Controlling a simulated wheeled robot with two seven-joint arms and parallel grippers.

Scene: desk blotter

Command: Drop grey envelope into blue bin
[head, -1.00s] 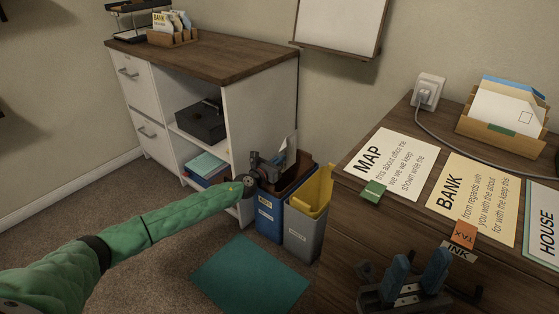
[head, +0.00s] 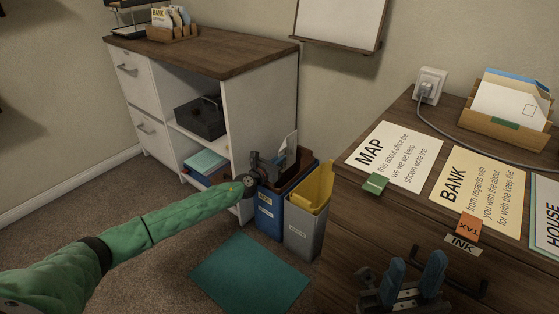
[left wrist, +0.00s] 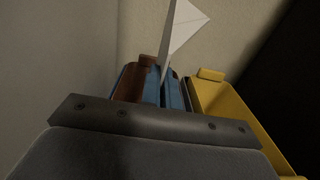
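The grey envelope (head: 291,143) stands upright over the blue bin (head: 269,217), at the end of my left gripper (head: 283,161). In the left wrist view the pale envelope (left wrist: 186,30) rises from between the two blue fingers (left wrist: 163,90), which look shut on its lower part. The blue bin's brown inside (left wrist: 132,85) shows around and behind the fingers. The envelope's lowest edge is hidden. My right gripper (head: 414,277) is open and empty in front of the wooden desk.
A grey bin with a yellow inside (head: 310,196) stands right beside the blue bin. A white cabinet (head: 262,115) is close behind on the left. A teal mat (head: 250,272) lies on the floor in front. The desk (head: 400,215) at right carries cards and an envelope holder (head: 507,113).

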